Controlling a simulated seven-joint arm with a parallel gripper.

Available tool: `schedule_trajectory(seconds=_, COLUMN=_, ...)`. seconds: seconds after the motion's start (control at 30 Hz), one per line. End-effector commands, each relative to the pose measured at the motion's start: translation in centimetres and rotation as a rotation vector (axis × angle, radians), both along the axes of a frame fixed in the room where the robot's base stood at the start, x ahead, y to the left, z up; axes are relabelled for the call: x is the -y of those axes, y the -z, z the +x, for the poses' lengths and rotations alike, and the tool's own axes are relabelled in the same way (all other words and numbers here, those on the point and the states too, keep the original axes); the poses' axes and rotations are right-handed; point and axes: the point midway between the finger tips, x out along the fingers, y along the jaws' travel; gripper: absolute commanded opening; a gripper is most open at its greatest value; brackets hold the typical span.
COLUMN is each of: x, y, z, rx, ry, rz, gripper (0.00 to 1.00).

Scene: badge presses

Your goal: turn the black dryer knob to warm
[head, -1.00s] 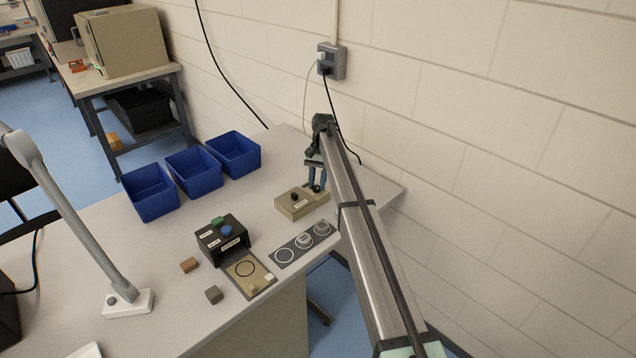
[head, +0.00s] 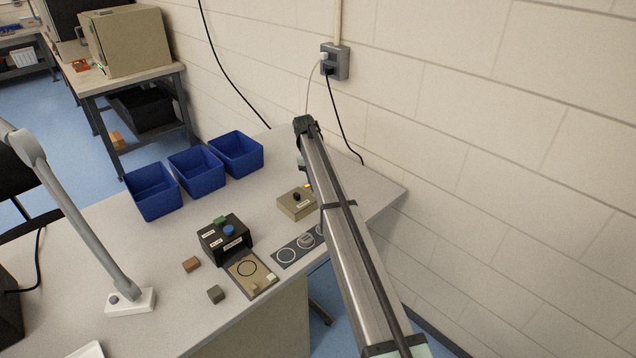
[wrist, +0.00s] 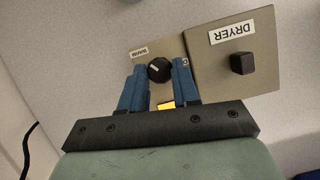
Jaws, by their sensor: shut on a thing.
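The tan dryer box (head: 290,207) stands on the bench; in the wrist view its upside-down DRYER label (wrist: 232,33) is plain. The round black knob (wrist: 158,69) with a white mark sits on the lower panel (wrist: 205,52) beside it. A small upside-down label (wrist: 139,51), seemingly WARM, is at its upper left; another label at its right is partly covered by a finger. My gripper (wrist: 160,66) has its blue fingers on either side of the knob, shut on it. An amber light (wrist: 166,105) glows between the fingers. In the head view my arm mostly hides the gripper and knob.
A square black stub (wrist: 242,64) rises from the dryer box close to my right finger. The black press (head: 224,238), the ringed strip (head: 270,262) and three blue bins (head: 152,192) share the bench. The wall is close behind.

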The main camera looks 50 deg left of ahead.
Motion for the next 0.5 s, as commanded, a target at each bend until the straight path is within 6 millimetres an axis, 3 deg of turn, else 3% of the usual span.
schedule_trajectory(seconds=0.5, x=-0.05, y=0.09, z=-0.14, rx=0.0, ry=-0.146, rz=0.002, gripper=0.0)
